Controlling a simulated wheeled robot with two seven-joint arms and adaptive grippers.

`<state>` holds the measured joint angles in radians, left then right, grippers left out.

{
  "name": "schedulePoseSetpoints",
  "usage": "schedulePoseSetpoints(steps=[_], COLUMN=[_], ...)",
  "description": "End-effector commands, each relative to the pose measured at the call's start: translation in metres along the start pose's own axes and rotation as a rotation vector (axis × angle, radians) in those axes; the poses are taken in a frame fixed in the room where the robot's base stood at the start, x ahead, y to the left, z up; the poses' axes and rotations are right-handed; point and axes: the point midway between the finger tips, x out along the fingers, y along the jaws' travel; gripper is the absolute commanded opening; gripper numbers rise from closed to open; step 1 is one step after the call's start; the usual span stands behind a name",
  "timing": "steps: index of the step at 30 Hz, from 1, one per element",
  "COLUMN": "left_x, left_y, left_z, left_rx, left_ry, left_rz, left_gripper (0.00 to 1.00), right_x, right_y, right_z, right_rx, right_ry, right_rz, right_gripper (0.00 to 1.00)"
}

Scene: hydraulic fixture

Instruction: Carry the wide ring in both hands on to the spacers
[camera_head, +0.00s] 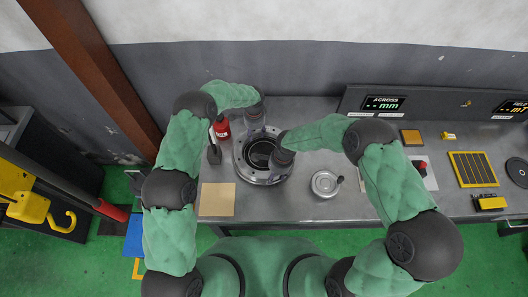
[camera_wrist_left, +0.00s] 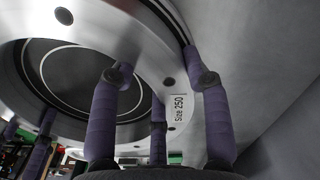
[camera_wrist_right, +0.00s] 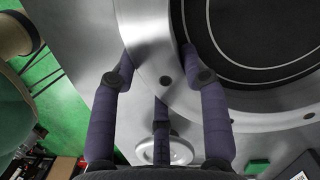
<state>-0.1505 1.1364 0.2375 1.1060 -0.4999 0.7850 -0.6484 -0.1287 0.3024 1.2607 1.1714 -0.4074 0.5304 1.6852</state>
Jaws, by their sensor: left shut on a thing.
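The wide ring (camera_head: 243,162) is a broad silver metal ring with dark holes in its face. It also shows in the left wrist view (camera_wrist_left: 140,40), with a "Size 250" label, and in the right wrist view (camera_wrist_right: 148,35). My left gripper (camera_head: 257,132) is shut on its far rim, one finger inside the opening and one outside. My right gripper (camera_head: 278,162) straddles the near right rim in the same way and appears shut on it. A dark round surface with pale circles shows through the opening. I cannot make out the spacers, or the ring's height above what lies below.
A red bottle (camera_head: 222,127) stands close left of the ring. A tan square (camera_head: 217,199) lies at the front left. A round silver lidded item (camera_head: 324,184) stands to the right. A display panel (camera_head: 384,103) stands at the back right. The bench between has some bare room.

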Motion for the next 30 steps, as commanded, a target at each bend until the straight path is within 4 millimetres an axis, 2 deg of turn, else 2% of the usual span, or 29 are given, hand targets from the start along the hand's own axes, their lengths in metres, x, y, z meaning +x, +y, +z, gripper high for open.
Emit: schedulePoseSetpoints(steps=[17, 30], left_x=[-0.007, -0.032], left_y=[-0.006, -0.005], left_z=[-0.001, -0.002], left_rx=[-0.003, -0.002], left_ry=[0.008, 0.008], left_rz=[-0.013, -0.012], left_gripper=[0.0, 0.0], right_x=[-0.006, -0.029], right_y=[-0.004, -0.002], right_z=[0.001, 0.005], right_rx=[-0.007, -0.007], right_ry=[0.001, 0.001], right_rz=[-0.009, -0.004], right_gripper=[0.0, 0.0])
